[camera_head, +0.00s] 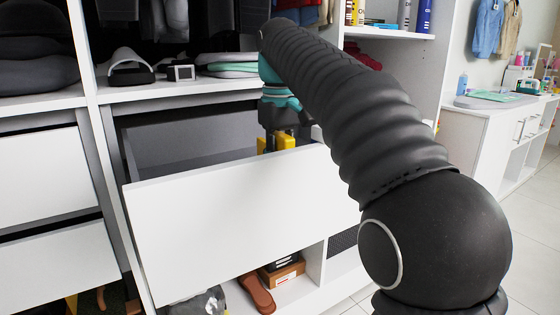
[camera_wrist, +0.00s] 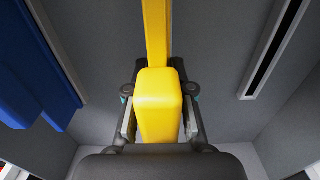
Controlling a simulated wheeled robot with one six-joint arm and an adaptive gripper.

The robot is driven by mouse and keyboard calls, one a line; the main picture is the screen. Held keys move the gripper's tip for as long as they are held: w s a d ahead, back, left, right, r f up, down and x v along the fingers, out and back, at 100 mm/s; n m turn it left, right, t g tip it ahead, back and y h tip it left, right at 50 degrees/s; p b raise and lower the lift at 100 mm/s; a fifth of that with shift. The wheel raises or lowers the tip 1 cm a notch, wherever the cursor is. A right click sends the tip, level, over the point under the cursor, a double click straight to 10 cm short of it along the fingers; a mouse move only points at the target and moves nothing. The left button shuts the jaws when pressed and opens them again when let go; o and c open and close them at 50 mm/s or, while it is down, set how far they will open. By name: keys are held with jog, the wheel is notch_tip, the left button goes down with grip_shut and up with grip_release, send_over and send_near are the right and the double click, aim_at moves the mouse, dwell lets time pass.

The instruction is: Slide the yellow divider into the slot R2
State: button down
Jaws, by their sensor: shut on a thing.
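The yellow divider (camera_wrist: 157,95) is held between the two fingers of my gripper (camera_wrist: 160,120) in the wrist view. It runs away from the gripper toward the top of that view, above the grey drawer floor (camera_wrist: 210,60). In the head view my gripper (camera_head: 280,138) reaches down into the open drawer (camera_head: 240,215) behind its white front. Yellow parts (camera_head: 287,141) show between and beside the fingers there; the rest is hidden by the drawer front. A dark slot (camera_wrist: 272,50) with a pale frame lies right of the divider. I see no R2 label.
Blue pieces (camera_wrist: 35,70) lie at the left in the wrist view. On the shelf above the drawer are a white-strapped dark item (camera_head: 130,68), a small white clock-like box (camera_head: 181,72) and folded cloths (camera_head: 228,66). A shoe (camera_head: 257,292) lies below the drawer.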

aim_at(280, 134)
jog(key=shift+f, duration=0.4)
jog(key=shift+r, duration=0.25)
jog(key=shift+p, duration=0.85)
dwell(1.0)
jog(key=shift+f+b, duration=0.65)
jog(key=shift+f, duration=0.5)
dwell(0.6)
jog(key=c, duration=0.9)
grip_release()
jog(key=shift+r, duration=3.8)
